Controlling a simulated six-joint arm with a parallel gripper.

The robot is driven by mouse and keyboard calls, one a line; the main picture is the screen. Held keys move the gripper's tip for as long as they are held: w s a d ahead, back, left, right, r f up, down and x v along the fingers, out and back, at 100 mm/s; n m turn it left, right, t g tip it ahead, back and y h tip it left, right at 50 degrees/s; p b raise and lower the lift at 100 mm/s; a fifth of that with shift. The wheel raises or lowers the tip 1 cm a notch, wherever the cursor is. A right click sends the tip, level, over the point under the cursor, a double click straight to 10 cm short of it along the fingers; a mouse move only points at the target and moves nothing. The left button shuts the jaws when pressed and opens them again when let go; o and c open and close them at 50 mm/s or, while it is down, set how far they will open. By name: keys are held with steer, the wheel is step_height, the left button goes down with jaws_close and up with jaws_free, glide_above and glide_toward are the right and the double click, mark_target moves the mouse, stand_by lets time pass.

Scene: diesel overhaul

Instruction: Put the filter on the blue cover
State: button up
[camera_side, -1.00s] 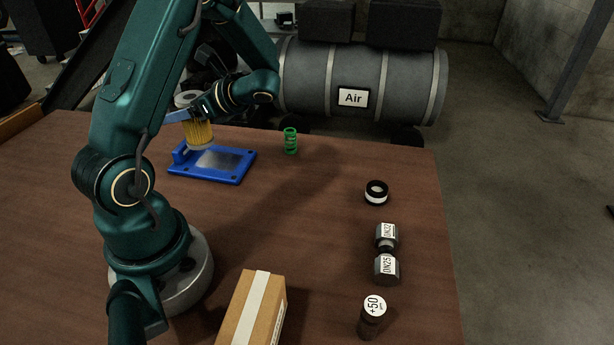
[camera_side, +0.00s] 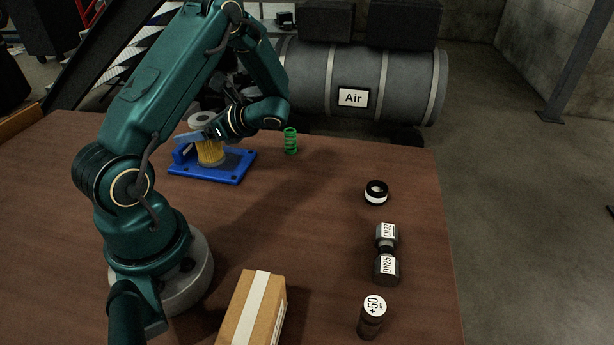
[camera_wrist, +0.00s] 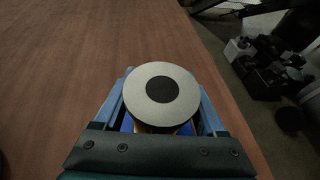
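The filter (camera_side: 211,153) has a yellow pleated body and a light grey round cap with a dark centre. It stands upright over the grey plate of the blue cover (camera_side: 232,177), near its middle; I cannot tell whether its base touches the plate. My gripper (camera_side: 198,137) is at the filter's upper part, its blue fingers on either side. In the wrist view the filter's cap (camera_wrist: 162,92) sits between the two blue fingers, which appear closed on it. Most of the blue cover is hidden behind the filter in the wrist view.
A green spring (camera_side: 291,141) stands right of the blue cover. A black and white ring (camera_side: 376,192), hex fittings (camera_side: 387,250), a +50 cylinder (camera_side: 372,316) and a cardboard box (camera_side: 252,310) are farther off. The table's middle is clear.

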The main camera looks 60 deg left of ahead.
steer(key=o, duration=0.4)
steer(key=shift+c, duration=0.2)
steer(key=shift+w+r, duration=0.1)
steer(key=shift+r, duration=0.1)
steer(key=v, duration=1.2)
steer(key=s+d+r+n+t+h, duration=0.2)
steer(key=d+n+t+h, duration=0.3)
steer(key=d, duration=0.5)
steer(key=s+d+r+n+t+h, duration=0.3)
steer(key=d+n+t+h, duration=0.3)
steer(key=d+t, duration=0.2)
steer(key=d, duration=0.2)
steer(key=shift+d+r, duration=0.2)
steer(key=shift+d, duration=0.1)
steer(key=shift+s, duration=0.1)
